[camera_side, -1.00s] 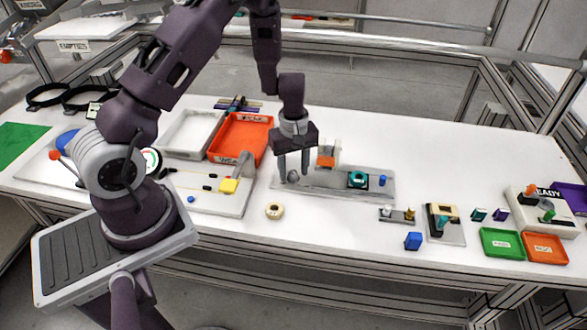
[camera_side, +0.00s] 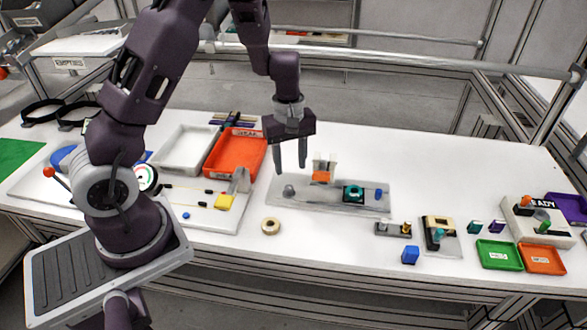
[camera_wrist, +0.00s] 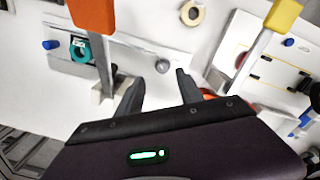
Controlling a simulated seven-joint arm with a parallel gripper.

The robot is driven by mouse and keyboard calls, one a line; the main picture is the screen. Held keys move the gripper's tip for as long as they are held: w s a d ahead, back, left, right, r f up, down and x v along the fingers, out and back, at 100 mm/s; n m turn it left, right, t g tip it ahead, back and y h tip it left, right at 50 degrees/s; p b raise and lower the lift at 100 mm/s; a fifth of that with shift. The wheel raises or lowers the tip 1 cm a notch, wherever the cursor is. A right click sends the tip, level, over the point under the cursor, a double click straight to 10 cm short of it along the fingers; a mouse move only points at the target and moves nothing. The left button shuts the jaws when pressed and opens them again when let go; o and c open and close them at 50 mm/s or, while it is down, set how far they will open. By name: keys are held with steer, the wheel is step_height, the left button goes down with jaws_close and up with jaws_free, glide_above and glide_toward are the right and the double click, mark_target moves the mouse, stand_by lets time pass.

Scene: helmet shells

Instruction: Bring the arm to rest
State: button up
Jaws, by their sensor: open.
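My gripper (camera_side: 289,155) is open and empty. It hangs with its fingers pointing down above the left part of a grey fixture plate (camera_side: 335,202). The fingers touch nothing that I can see.
An orange tray (camera_side: 236,153) and a white tray (camera_side: 184,150) lie left of my gripper. A board with a yellow block (camera_side: 224,202) and a tape roll (camera_side: 270,226) are nearer the front. Green (camera_side: 499,255) and orange (camera_side: 542,259) small trays stand right. The table's back right is clear.

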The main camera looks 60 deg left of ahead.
steer(key=s+d+r+m+t+h, duration=0.1)
steer(key=s+d+r+m, duration=0.25)
steer(key=r, duration=0.45)
steer(key=s+d+r+m+t, duration=0.1)
steer(key=s+d+r+m, duration=0.15)
steer(key=d+r, duration=0.4)
steer(key=s+r+m+t, duration=0.1)
steer(key=s+r+m, duration=0.3)
steer(key=s, duration=0.3)
steer(key=s+r+m+t+y, duration=0.1)
steer(key=s+r+m, duration=0.3)
steer(key=s, duration=0.4)
steer(key=shift+s+d+r+m+t, duration=0.2)
steer(key=shift+s+d+m+t, duration=0.15)
steer(key=shift+t, duration=0.35)
